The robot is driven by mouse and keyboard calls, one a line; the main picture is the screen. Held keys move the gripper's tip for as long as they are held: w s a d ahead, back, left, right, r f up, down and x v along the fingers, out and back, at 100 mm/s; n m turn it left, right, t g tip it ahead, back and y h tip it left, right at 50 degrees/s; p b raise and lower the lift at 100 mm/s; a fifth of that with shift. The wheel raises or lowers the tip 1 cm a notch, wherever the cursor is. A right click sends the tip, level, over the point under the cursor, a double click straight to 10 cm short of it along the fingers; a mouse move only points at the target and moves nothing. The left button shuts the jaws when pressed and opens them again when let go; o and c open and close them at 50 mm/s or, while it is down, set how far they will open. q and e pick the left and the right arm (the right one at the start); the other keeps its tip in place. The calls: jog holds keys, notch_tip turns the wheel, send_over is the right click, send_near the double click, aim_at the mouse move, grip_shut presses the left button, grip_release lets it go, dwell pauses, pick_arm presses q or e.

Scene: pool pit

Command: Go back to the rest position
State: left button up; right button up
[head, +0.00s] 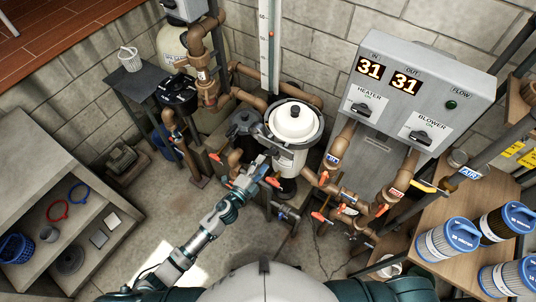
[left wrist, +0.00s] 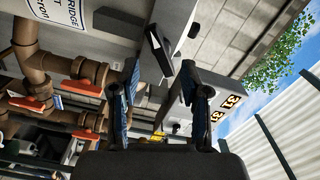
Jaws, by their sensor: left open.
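My left arm reaches forward from the bottom of the head view. Its gripper (head: 262,167) is at the front left of the pale filter housing (head: 290,155), close to an orange valve handle (head: 272,182). I cannot tell if they touch. In the left wrist view the two dark fingers of my left gripper (left wrist: 160,75) stand apart with nothing held between them. A dark bar-shaped handle (left wrist: 158,48) shows beyond the fingertips.
Brown pipes (head: 334,190) with orange handles surround the housing. A grey heater and blower panel (head: 425,75) is at the right. Shelves with baskets (head: 40,190) stand left, and a wooden table with filter cartridges (head: 420,262) right. Concrete floor is clear at lower left.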

pick_arm(q)
jog(key=w+d+n, duration=0.1)
jog(key=n, duration=0.1)
jog(key=w+d+n, duration=0.1)
jog(key=w+n, duration=0.1)
jog(key=shift+w+d+n, duration=0.15)
jog(key=shift+d+n, duration=0.15)
jog(key=shift+n, duration=0.1)
jog(key=shift+a, duration=0.1)
grip_shut()
